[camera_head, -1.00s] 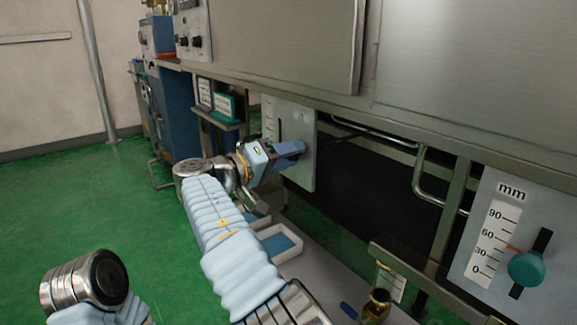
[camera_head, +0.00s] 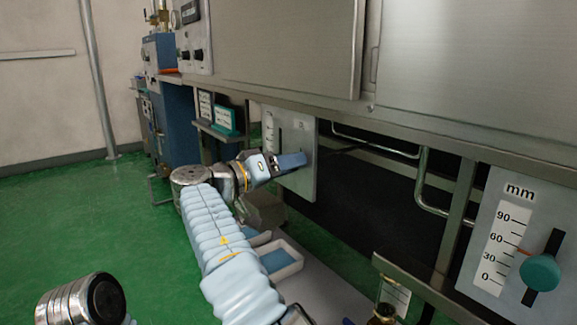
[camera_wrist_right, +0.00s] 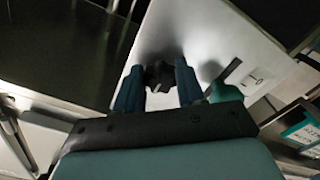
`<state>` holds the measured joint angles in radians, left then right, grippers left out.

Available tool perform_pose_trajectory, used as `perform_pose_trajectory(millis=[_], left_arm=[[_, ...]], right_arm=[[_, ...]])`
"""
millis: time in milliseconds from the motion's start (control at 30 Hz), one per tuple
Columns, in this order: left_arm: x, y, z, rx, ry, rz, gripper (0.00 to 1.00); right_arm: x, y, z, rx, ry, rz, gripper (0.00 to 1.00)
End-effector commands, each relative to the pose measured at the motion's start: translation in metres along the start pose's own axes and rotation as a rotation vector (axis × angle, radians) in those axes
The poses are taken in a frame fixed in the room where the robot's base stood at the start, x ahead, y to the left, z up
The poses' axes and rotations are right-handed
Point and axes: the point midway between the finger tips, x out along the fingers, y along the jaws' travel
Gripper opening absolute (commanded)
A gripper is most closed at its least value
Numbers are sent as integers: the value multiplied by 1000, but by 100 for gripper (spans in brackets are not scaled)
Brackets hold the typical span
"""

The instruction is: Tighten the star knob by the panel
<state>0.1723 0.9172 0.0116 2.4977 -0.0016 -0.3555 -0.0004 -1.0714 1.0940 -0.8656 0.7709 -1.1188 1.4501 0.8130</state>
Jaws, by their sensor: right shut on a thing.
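My right gripper (camera_head: 296,161) reaches to the far panel (camera_head: 302,187), a pale upright plate with a slot and a scale, below the machine's steel body. In the right wrist view my right gripper (camera_wrist_right: 158,84) has its two blue fingers on either side of a dark star knob (camera_wrist_right: 160,74) and is shut on it, close to the panel face (camera_wrist_right: 200,35). The knob is hidden behind the gripper in the head view. A teal rounded part (camera_wrist_right: 224,90) shows just right of the right finger. My left gripper is out of view.
A nearer panel (camera_head: 477,262) with a mm scale and a teal knob (camera_head: 540,273) stands at the right. A bent metal handle (camera_head: 421,190) juts out between the panels. A tray with a blue inside (camera_head: 298,268) lies below my right arm. Green floor is open at the left.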

Motion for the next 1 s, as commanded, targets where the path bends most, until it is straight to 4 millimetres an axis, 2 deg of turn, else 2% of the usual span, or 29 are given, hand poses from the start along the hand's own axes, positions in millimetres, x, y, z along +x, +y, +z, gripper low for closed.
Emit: perform_pose_trajectory(millis=[133, 167, 300, 333, 667, 767, 1000], left_arm=[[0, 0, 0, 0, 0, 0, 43], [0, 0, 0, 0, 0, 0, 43], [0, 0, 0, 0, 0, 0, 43], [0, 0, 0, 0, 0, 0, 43], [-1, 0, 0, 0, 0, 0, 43], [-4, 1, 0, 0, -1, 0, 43], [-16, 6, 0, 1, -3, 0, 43]], right_arm=[[-2, -2, 2, -2, -3, -4, 8], [-2, -2, 2, -2, -3, -4, 40], [-1, -2, 1, -2, -2, -3, 62], [-1, -2, 1, -2, -2, -3, 64], [-5, 0, 0, -1, 1, -2, 64], [-17, 0, -1, -1, 2, -3, 64], [-75, 1, -3, -1, 3, -4, 64]])
